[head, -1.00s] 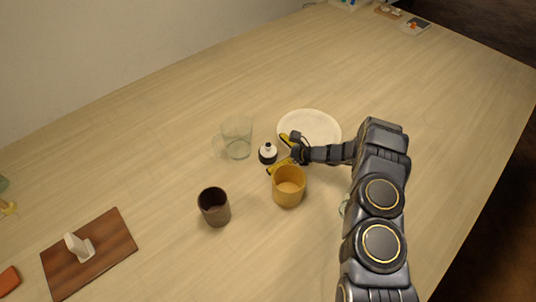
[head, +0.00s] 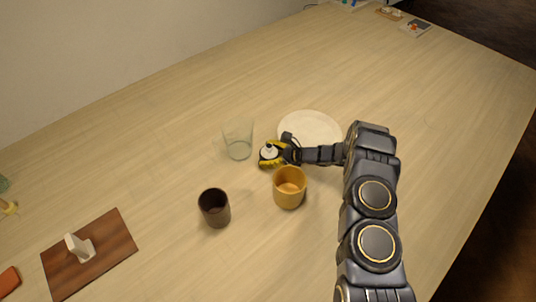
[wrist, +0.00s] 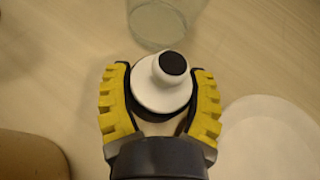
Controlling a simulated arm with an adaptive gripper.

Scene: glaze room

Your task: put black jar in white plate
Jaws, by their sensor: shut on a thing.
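The black jar (head: 268,151) is small, with a white top and a black knob, and stands on the table near the middle of the head view. In the wrist view its white top (wrist: 158,92) sits between the yellow fingers. My gripper (head: 266,156) is shut on it from the right; the fingers lie along both sides in the wrist view (wrist: 160,80). The white plate (head: 308,124) is empty and lies just behind and to the right of the jar. In the wrist view the plate (wrist: 265,140) shows at the right. The jar's lower body is mostly hidden.
A clear glass (head: 238,140) stands close to the left of the jar. A yellow cup (head: 289,190) stands in front of my gripper, and a dark brown cup (head: 214,208) is further left. A wooden board (head: 90,255) lies at the lower left.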

